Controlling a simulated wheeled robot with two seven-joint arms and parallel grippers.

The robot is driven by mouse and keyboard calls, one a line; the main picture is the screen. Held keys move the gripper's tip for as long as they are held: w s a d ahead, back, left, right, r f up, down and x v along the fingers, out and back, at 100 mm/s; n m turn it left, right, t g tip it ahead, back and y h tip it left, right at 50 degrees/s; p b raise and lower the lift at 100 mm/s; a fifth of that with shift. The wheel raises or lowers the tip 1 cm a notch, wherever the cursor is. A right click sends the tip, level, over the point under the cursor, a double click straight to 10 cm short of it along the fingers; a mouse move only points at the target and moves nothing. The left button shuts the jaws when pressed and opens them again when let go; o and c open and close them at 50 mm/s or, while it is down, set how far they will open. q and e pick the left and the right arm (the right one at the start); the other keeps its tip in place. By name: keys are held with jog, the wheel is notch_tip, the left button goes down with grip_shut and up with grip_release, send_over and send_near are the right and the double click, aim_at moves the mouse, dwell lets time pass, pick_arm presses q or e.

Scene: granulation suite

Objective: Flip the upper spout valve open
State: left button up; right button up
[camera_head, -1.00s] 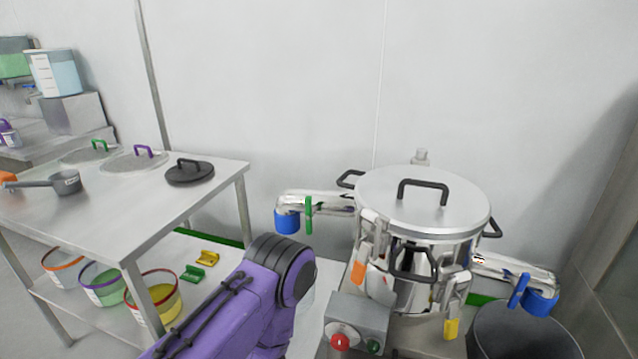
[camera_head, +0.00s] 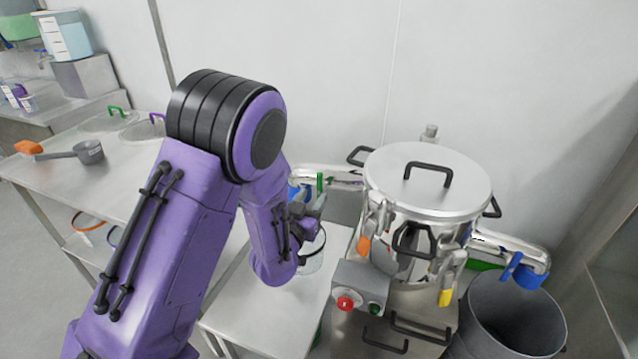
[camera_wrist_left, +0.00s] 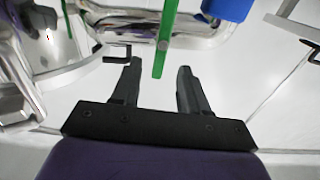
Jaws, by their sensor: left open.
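The steel vessel (camera_head: 385,200) has an upper spout (camera_head: 340,176) on its left side, with a green valve lever (camera_head: 320,182) and a blue end piece (camera_head: 296,192) partly hidden by my arm. In the left wrist view the green lever (camera_wrist_left: 166,35) hangs down from the shiny spout pipe (camera_wrist_left: 130,28), next to the blue end piece (camera_wrist_left: 227,8). My left gripper (camera_wrist_left: 160,68) is open, with the lever's lower end between the line of its two fingertips. Contact with the lever cannot be told. In the head view the gripper (camera_head: 312,205) is just below the spout.
A clear container (camera_head: 313,258) stands on the bench below the gripper. The control box (camera_head: 360,288) with a red button is at the vessel's front. A steel table (camera_head: 60,165) is at left.

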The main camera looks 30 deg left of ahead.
aim_at(317, 186)
pick_arm(q)
jog(key=p+x, duration=0.1)
jog(key=x, duration=0.5)
jog(key=shift+w+a, duration=0.15)
jog(key=shift+w, duration=0.05)
grip_shut()
jog(key=shift+n, duration=0.3)
jog(key=n, duration=0.3)
jog(key=shift+s+a+f+n, duration=0.1)
jog(key=shift+s+a+n, duration=0.05)
jog(key=shift+a+n, duration=0.15)
jog(key=n, duration=0.4)
jog(key=f+n+b, duration=0.1)
jog(key=n, duration=0.4)
jog(key=a+n+b, duration=0.1)
jog(key=n, duration=0.3)
jog(key=shift+s+f+n, duration=0.1)
jog(key=shift+f+n, duration=0.15)
jog(key=shift+n, duration=0.15)
